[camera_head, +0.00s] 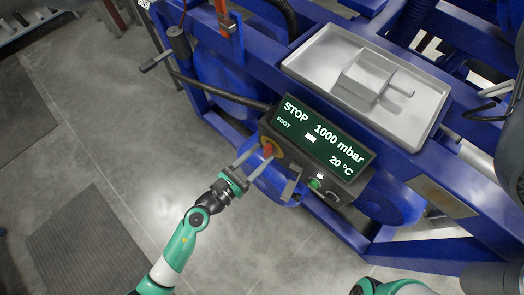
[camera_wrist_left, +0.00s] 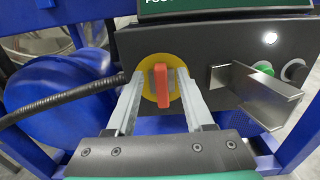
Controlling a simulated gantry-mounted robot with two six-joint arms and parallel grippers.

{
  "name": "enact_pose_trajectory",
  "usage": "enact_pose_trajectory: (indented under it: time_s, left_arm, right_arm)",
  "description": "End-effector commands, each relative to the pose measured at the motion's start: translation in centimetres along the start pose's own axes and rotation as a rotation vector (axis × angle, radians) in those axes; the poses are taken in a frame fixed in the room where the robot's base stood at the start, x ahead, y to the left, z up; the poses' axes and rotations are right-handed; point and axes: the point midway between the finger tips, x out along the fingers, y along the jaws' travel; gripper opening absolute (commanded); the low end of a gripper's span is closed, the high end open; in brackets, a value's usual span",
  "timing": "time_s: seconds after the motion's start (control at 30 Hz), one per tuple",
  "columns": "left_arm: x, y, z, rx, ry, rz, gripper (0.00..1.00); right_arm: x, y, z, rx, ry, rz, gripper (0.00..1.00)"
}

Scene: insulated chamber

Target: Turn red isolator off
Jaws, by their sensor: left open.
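The red isolator handle (camera_wrist_left: 161,88) stands upright on a round yellow plate (camera_wrist_left: 150,66), at the left end of the dark control panel's front. It also shows small in the head view (camera_head: 268,149). My left gripper (camera_wrist_left: 160,76) is open, with one finger on each side of the handle. Gaps show between the fingers and the handle's sides; I cannot tell how far the fingertips are from the panel. In the head view my left gripper (camera_head: 258,161) reaches up to the panel from the lower left. My right gripper is out of view.
A metal bracket (camera_wrist_left: 257,92) juts out just right of the isolator. Beyond it are a green button (camera_wrist_left: 263,68) and a dark knob (camera_wrist_left: 295,70). A display (camera_head: 322,138) reads STOP, 1000 mbar, 20 °C. A black hose (camera_wrist_left: 62,98) runs at left.

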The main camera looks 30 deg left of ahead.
Motion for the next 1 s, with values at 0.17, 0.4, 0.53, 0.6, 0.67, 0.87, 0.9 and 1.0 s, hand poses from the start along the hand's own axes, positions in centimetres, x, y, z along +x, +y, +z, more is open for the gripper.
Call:
enact_pose_trajectory:
  time_s: [0.17, 0.4, 0.53, 0.6, 0.67, 0.87, 0.9, 1.0]
  left_arm:
    - [1.4, -0.05, -0.04, 0.0, 0.001, -0.001, 0.53]
    - [1.45, -0.03, -0.03, 0.0, 0.001, 0.0, 0.51]
    - [1.44, -0.03, -0.02, 0.0, 0.0, 0.0, 0.27]
    - [1.44, -0.03, -0.02, 0.0, 0.0, 0.0, 0.15]
    - [1.43, -0.03, -0.02, 0.0, 0.0, 0.0, 0.04]
    - [1.43, -0.03, -0.02, 0.0, 0.0, 0.0, 0.0]
    - [1.43, -0.03, -0.01, 0.0, 0.0, 0.0, 0.0]
    - [1.43, -0.01, 0.0, -0.004, 0.0, 0.0, 0.0]
  right_arm:
    - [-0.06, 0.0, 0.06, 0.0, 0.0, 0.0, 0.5]
    - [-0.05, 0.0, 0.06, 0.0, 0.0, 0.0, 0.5]
    - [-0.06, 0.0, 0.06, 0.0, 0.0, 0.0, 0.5]
    - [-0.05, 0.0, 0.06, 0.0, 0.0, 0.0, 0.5]
    - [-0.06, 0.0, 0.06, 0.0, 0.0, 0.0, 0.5]
    - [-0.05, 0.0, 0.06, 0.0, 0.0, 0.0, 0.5]
    - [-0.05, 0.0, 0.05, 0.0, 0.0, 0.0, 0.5]
    - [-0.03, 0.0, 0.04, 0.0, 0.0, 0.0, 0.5]
